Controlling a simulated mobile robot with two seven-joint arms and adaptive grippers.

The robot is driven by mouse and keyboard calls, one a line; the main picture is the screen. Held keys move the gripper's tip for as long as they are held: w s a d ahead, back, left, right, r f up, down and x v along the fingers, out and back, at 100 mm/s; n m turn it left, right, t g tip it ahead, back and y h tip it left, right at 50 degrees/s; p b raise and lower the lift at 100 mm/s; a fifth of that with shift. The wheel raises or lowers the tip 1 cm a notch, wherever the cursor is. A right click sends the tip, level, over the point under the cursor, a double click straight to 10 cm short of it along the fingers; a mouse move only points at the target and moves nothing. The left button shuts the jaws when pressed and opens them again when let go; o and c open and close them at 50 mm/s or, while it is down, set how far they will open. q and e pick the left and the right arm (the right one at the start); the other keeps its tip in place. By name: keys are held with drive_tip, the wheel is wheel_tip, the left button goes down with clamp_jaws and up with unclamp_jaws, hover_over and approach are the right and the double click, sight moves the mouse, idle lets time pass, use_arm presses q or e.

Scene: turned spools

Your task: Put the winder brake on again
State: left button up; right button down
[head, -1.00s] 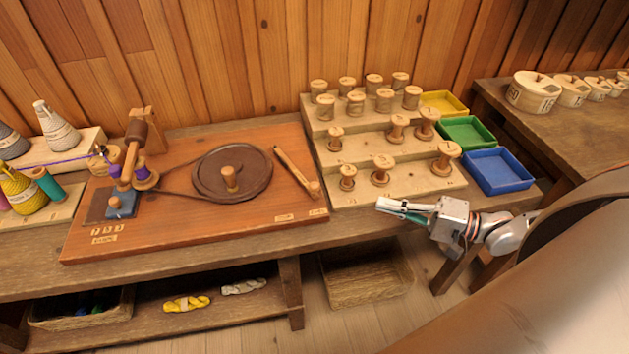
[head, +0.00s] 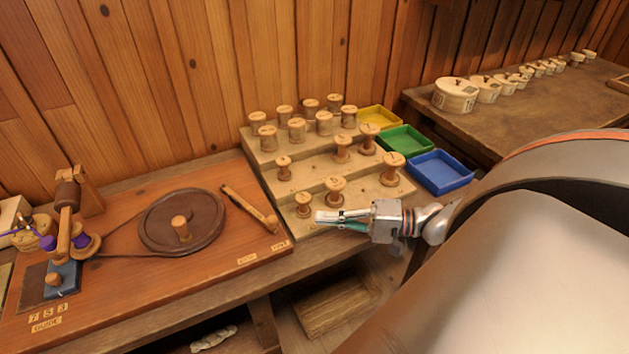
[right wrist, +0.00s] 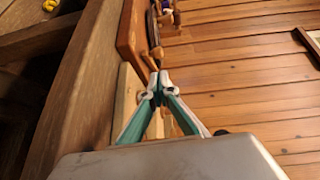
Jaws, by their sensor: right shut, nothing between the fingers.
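The winder stands on a reddish-brown board (head: 120,300), with a dark round wheel (head: 205,222) and a peg handle (head: 181,228). A wooden lever (head: 245,205), which looks like the brake, lies slanted on the board right of the wheel, its knobbed end toward the front right. It does not visibly touch the wheel. My right gripper (head: 318,216) is shut and empty, right of the lever's knobbed end and apart from it, by the front of the spool rack. In the right wrist view its closed fingertips (right wrist: 161,76) point toward the board. My left gripper is out of view.
The stepped rack (head: 350,210) with several wooden spools stands right of the board, close to my right gripper. Yellow (head: 380,118), green (head: 404,139) and blue (head: 440,172) trays are beyond it. A blue block (head: 62,279) and purple-wound spool (head: 80,241) are at the board's left.

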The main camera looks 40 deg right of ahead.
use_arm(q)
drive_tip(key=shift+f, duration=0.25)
use_arm(e)
drive_tip(key=x, duration=0.8)
drive_tip(key=shift+w+a, duration=0.15)
drive_tip(key=shift+a, duration=0.15)
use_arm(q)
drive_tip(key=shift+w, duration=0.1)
use_arm(e)
drive_tip(key=shift+a, duration=0.1)
